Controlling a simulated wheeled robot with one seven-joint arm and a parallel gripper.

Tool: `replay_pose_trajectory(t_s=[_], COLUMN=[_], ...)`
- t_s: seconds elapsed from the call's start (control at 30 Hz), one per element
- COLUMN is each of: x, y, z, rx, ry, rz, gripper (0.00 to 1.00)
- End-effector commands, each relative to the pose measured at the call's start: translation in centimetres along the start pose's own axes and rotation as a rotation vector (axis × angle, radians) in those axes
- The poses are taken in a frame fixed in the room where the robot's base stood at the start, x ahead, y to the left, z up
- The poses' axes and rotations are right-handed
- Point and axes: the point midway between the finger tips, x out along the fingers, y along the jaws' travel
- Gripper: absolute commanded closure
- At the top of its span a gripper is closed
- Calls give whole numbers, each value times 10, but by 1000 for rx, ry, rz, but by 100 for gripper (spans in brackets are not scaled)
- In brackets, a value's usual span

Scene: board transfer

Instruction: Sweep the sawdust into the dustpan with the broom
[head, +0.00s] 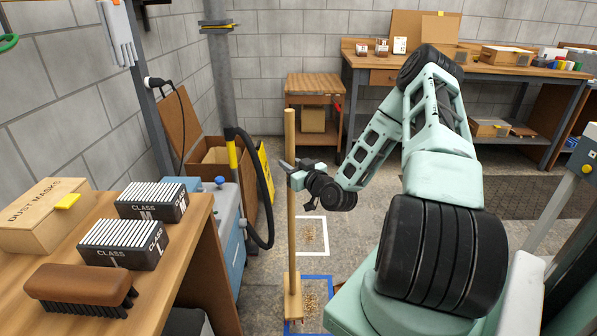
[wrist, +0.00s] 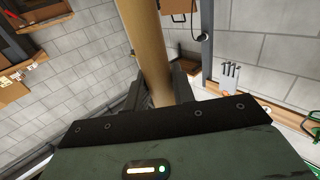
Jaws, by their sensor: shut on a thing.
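The wooden broom (head: 291,235) stands about upright, with its head (head: 292,306) low at the floor. I cannot tell whether it touches the floor. My gripper (head: 291,172) is shut on the upper part of the handle. In the wrist view the handle (wrist: 150,45) runs up between the two dark fingers of my gripper (wrist: 160,88). I cannot make out a dustpan.
A workbench (head: 190,236) with a brush (head: 82,287) and boxes stands at the left. A blue-grey machine with a black hose (head: 266,190) is close left of the broom. A small wooden table (head: 314,92) and a long bench stand at the back. Floor around the white square is clear.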

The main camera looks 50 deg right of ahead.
Motion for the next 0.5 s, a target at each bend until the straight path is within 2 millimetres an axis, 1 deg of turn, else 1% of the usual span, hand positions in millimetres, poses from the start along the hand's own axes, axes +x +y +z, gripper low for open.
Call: replay_pose_trajectory(t_s=[0.03,0.2,0.3,0.5], x=[5,14,18,20], y=[9,31,39,46], z=[6,-2,-7,-11], rx=[-9,-6,-4,-1], ry=[8,6,6,3], rz=[12,52,69,81], gripper=[98,98,98,98])
